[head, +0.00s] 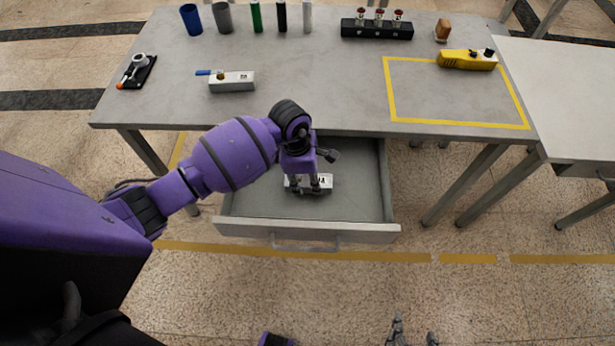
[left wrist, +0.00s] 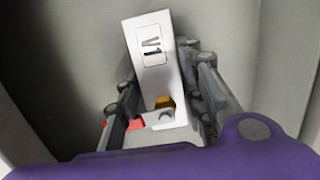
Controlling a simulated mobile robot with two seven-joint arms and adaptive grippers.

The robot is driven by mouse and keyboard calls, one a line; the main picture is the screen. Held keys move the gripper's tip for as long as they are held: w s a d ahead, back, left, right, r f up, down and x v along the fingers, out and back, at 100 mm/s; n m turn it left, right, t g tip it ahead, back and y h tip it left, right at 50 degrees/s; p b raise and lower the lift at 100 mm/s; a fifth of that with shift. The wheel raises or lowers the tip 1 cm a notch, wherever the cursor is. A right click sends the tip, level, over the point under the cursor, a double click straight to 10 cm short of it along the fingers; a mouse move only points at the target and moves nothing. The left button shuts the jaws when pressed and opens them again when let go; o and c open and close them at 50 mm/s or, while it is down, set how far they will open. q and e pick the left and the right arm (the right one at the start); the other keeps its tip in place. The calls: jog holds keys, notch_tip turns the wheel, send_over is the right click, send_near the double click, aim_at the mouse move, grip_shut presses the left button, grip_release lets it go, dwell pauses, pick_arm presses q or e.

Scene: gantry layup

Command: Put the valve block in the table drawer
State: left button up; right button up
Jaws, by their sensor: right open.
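A white valve block (head: 325,182) marked V1 is inside the open table drawer (head: 358,205), low over its grey floor or on it. My left gripper (head: 306,190) reaches down into the drawer with a finger on either side of this block. In the left wrist view the valve block (left wrist: 150,55) lies between the fingers (left wrist: 158,75), with a brass part and a bit of red near its close end. Whether the fingertips press on it is unclear. My right gripper (head: 415,337) is open and empty at the bottom edge of the head view.
A second block with a blue handle (head: 232,82) lies on the grey tabletop (head: 310,75). Cups and cylinders (head: 223,17), a black rack (head: 377,29), a yellow tool (head: 467,60) and a black tray (head: 137,72) also stand there. The drawer front (head: 350,234) faces me.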

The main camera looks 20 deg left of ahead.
aim_at(301, 178)
pick_arm(q)
jog(key=o, duration=0.4)
notch_tip(301, 178, up, 12)
jog(key=a, duration=0.1)
jog(key=shift+s+a+p, duration=0.25)
jog(key=shift+a+p, duration=0.1)
jog(key=shift+p, duration=0.05)
jog(key=shift+r, duration=0.1)
